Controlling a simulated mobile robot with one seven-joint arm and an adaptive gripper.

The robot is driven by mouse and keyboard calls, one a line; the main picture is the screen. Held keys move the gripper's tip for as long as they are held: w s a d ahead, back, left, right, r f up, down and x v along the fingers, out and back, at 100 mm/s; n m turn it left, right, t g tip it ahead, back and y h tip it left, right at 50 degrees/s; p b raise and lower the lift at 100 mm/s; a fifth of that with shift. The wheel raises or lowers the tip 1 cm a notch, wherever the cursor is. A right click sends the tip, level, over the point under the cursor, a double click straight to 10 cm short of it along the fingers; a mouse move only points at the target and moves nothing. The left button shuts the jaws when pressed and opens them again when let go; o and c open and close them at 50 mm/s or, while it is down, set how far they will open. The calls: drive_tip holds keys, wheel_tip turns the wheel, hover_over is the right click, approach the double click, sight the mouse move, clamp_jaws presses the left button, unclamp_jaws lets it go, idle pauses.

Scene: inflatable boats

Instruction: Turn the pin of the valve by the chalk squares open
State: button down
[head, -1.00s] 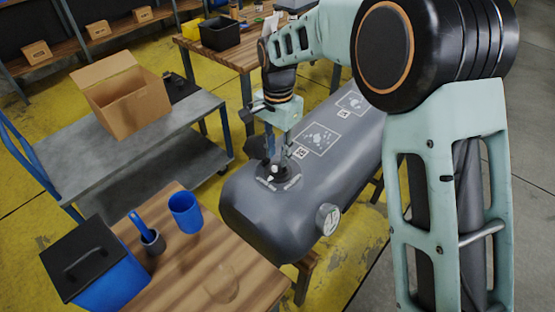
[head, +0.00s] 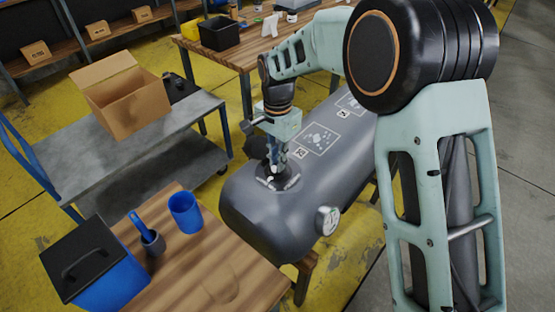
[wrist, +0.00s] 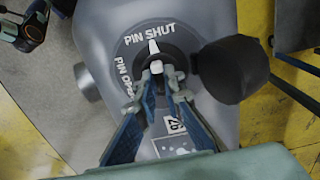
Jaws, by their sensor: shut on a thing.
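The valve (wrist: 180,52) is a dark round fitting on top of the grey inflatable tube (head: 270,215), beside the white chalk squares (head: 319,138). In the wrist view its rim reads "PIN SHUT" at the top and "PIN OPEN" at the left. The small pale pin (wrist: 157,66) stands at the valve's middle, and a white pointer mark above it is directed at "PIN SHUT". My gripper (wrist: 161,80) is over the valve with its blue fingers closed around the pin; the fingers hide its lower part. In the head view my gripper (head: 274,163) comes down on the valve from above.
A black cap (wrist: 232,70) stands beside the valve, close to the fingers. A round gauge-like fitting (head: 328,220) is on the tube's side. A wooden table with a blue cup (head: 185,212) is in front; a grey cart (head: 150,165) with an open carton is left.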

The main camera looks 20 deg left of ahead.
drive_tip(key=shift+n, duration=0.4)
drive_tip(key=n, duration=0.4)
drive_tip(key=shift+n, duration=0.4)
drive_tip(key=n, duration=0.5)
drive_tip(key=shift+d, duration=0.1)
drive_tip(key=n+p, duration=0.1)
drive_tip(key=n, duration=0.2)
drive_tip(key=shift+w+r+n, duration=0.1)
drive_tip(key=shift+n, duration=2.2)
drive_tip(key=c, duration=2)
unclamp_jaws()
drive_tip(key=shift+c, duration=0.2)
